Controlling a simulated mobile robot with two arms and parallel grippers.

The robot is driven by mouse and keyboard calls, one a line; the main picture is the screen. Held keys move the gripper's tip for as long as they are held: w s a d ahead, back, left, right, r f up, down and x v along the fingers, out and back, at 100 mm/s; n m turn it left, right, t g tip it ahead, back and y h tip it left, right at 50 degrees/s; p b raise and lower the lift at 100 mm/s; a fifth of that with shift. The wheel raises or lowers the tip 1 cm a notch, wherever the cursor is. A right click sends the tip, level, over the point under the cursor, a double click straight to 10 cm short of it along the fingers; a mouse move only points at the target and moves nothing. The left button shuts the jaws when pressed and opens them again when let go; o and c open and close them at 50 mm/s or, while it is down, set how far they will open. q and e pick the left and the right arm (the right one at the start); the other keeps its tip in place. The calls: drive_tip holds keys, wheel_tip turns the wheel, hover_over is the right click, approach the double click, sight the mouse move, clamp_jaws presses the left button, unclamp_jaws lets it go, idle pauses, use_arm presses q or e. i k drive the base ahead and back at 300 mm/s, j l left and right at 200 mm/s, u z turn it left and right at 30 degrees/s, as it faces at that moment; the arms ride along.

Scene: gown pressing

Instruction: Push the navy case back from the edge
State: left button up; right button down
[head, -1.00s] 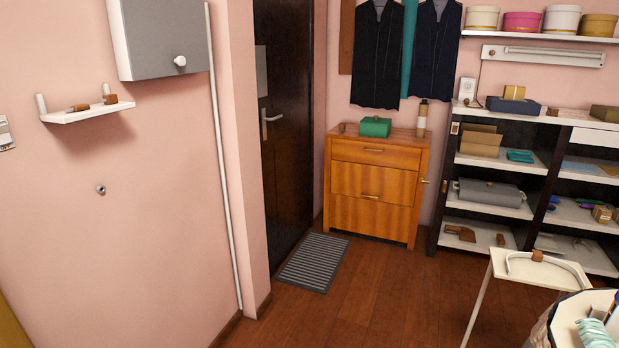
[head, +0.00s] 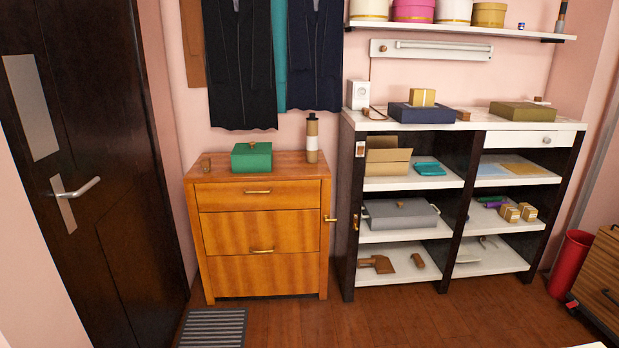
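The navy case (head: 420,114) is a low dark-blue box on the white top of the dark shelf unit (head: 366,125), on its left half. It lies near the front edge of that top; I cannot tell whether it overhangs. Neither of my grippers is in the head view.
On the same top are a white device (head: 358,94) to the left and an olive box (head: 523,111) to the right. A wooden drawer cabinet (head: 262,229) with a green box (head: 251,156) stands left. A red bin (head: 571,263) stands right.

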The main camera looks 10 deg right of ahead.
sight(408, 117)
drive_tip(key=i+z, duration=0.15)
drive_tip(key=i, duration=0.4)
drive_tip(key=i+z, duration=0.2)
drive_tip(key=i, duration=0.35)
drive_tip(key=i+j+z, duration=0.15)
drive_tip(key=i, duration=0.4)
drive_tip(key=i+j+z, duration=0.2)
drive_tip(key=i, duration=0.35)
